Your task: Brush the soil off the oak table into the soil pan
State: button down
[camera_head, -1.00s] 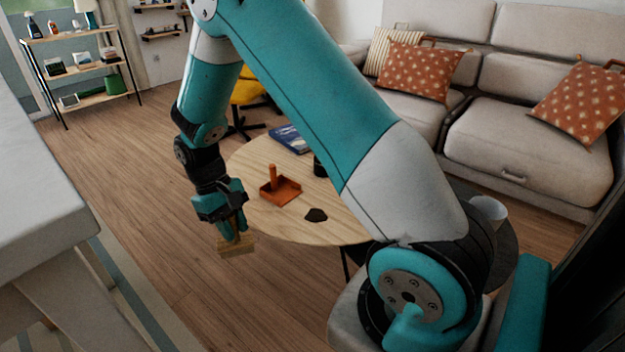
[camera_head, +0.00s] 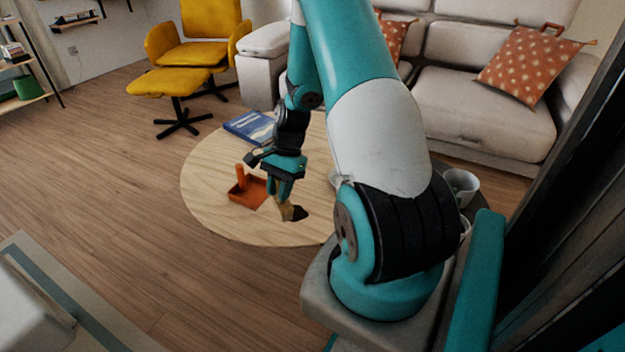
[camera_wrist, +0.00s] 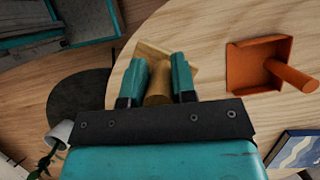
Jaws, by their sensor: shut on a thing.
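My gripper (camera_head: 280,193) is shut on the brush (camera_head: 284,211), and its wooden handle shows between the fingers in the wrist view (camera_wrist: 158,85). The brush points down at the oak table (camera_head: 215,170), a round pale top. The dark soil (camera_head: 299,213) is a small patch right beside the brush, partly hidden by it; I cannot tell whether they touch. In the wrist view the soil is not visible. The orange soil pan (camera_head: 250,194) with its upright handle sits on the table, left of the brush. It is right of my gripper in the wrist view (camera_wrist: 255,60).
A blue book (camera_head: 250,127) lies at the table's back edge. A yellow chair (camera_head: 190,50) and footrest stand behind, with a sofa (camera_head: 480,105) at back right. The table's left part is clear.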

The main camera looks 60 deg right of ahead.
jog(key=s+d+m+t+h, duration=0.2)
jog(key=s+d+m+t, duration=0.3)
jog(key=m, duration=0.5)
jog(key=shift+g, duration=0.7)
jog(key=f+b, duration=0.2)
jog(key=d+f+b, duration=0.1)
jog(key=f+b, duration=0.1)
jog(key=b, duration=0.1)
jog(key=f+b, duration=0.2)
jog(key=f, duration=0.1)
jog(key=shift+s+d+b, duration=0.2)
jog(key=shift+s+b, duration=0.15)
jog(key=shift+s, duration=0.05)
jog(key=shift+w+r, duration=0.15)
jog(key=shift+w, duration=0.2)
jog(key=shift+w+b, duration=0.85)
jog(key=shift+w, duration=2.85)
jog(key=shift+w+d+r+p, duration=0.15)
jog(key=shift+w+p, duration=0.25)
jog(key=shift+w, duration=0.2)
jog(key=shift+w+p, duration=1.15)
jog(key=shift+w, duration=2.2)
jog(key=shift+w+r+p, duration=0.1)
jog(key=shift+r+p, duration=0.15)
jog(key=shift+p, duration=0.1)
jog(key=shift+s+r+p, duration=0.25)
jog(key=shift+r+p, duration=1)
jog(key=shift+p, duration=0.05)
jog(key=shift+s+r+p, duration=0.25)
jog(key=shift+r+p, duration=1)
